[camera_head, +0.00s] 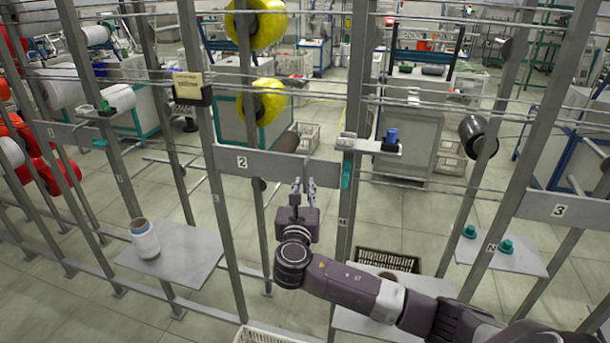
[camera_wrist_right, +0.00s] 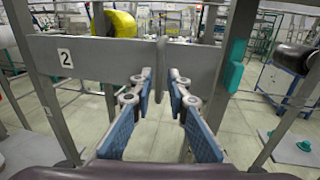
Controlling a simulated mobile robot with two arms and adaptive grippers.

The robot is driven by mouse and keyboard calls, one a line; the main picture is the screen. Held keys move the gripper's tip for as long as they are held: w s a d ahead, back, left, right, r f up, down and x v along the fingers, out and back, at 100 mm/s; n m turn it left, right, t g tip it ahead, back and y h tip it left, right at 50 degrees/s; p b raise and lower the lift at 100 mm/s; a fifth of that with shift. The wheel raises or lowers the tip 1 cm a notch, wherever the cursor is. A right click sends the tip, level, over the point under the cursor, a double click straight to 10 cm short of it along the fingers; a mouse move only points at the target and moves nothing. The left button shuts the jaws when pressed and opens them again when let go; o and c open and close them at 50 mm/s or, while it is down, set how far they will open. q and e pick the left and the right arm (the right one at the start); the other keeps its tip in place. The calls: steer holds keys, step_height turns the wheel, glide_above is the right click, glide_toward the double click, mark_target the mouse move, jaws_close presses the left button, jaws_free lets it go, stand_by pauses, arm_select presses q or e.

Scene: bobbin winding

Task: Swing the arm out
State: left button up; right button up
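A grey arm plate (camera_head: 262,164) marked 2 spans between the uprights at the middle of the rack. It also shows in the right wrist view (camera_wrist_right: 105,62), where a thin upright tab (camera_wrist_right: 161,56) sticks out of its face. My right gripper (camera_head: 304,184) is in front of the plate's right half, near its lower edge. In the right wrist view my right gripper (camera_wrist_right: 161,74) has its two blue-padded fingers apart, with nothing between the pads. The tab lines up with the gap, just beyond the fingertips; I cannot tell whether they touch. My left gripper is not in view.
Steel uprights (camera_head: 217,200) stand on both sides of my gripper. A shelf (camera_head: 190,250) at left carries a white bobbin (camera_head: 144,239). A blue-topped spool (camera_head: 391,137) sits on a bracket at right. A dark crate (camera_head: 388,261) stands behind my right forearm. Plate 3 (camera_head: 560,209) is at right.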

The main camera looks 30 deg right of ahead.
mark_target(305, 178)
steer(key=shift+p+x, duration=0.35)
steer(key=shift+x, duration=2.15)
jaws_close()
